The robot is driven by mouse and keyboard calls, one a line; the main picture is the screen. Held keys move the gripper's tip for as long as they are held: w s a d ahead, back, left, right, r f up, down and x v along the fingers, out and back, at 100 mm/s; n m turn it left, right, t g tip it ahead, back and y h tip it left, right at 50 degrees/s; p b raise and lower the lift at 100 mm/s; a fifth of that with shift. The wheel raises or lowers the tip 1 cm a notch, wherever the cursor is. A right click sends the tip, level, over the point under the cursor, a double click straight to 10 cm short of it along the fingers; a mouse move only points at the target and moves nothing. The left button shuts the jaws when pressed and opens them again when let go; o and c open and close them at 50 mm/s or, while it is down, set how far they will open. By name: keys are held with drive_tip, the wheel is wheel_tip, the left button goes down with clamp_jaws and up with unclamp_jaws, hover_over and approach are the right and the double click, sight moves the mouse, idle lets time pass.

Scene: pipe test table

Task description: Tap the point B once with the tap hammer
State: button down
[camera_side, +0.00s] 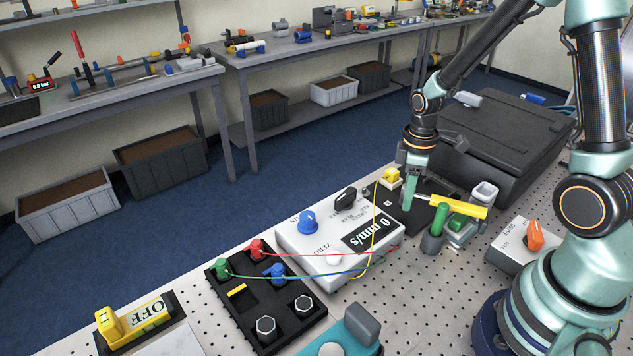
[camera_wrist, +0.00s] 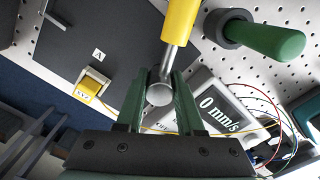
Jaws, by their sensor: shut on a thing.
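The tap hammer has a yellow handle (camera_side: 458,207) and a metal shaft and round head, and its head (camera_wrist: 160,95) shows between my fingers in the wrist view. My gripper (camera_side: 409,203) is shut on the hammer's metal shaft near the head, and the fingertips (camera_wrist: 161,76) pinch it. The handle points right in the side view. A dark plate (camera_wrist: 105,25) lies below, with a white label A (camera_wrist: 98,54) on it. A yellow sensor block (camera_wrist: 88,88) sits at its edge. I cannot make out point B in either view.
A green-handled tool (camera_wrist: 268,38) stands in a grey holder beside the hammer. The meter (camera_side: 325,248) reads 0 mm/s, with wires running from it. A black case (camera_side: 510,135) stands behind. An orange-knobbed box (camera_side: 515,248) is at right.

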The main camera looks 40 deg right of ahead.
drive_tip(key=shift+f, duration=0.6)
drive_tip(key=shift+r, duration=3.05)
drive_tip(key=a+r+m, duration=0.7)
drive_tip(key=a+r, duration=0.1)
drive_tip(key=r, duration=0.1)
drive_tip(key=d+f+m, duration=0.4)
drive_tip(key=d, duration=0.1)
drive_tip(key=d+f+m, duration=0.1)
drive_tip(key=d, duration=0.2)
drive_tip(key=shift+f+m, duration=0.4)
drive_tip(key=shift+a, duration=0.1)
drive_tip(key=shift+f, duration=0.1)
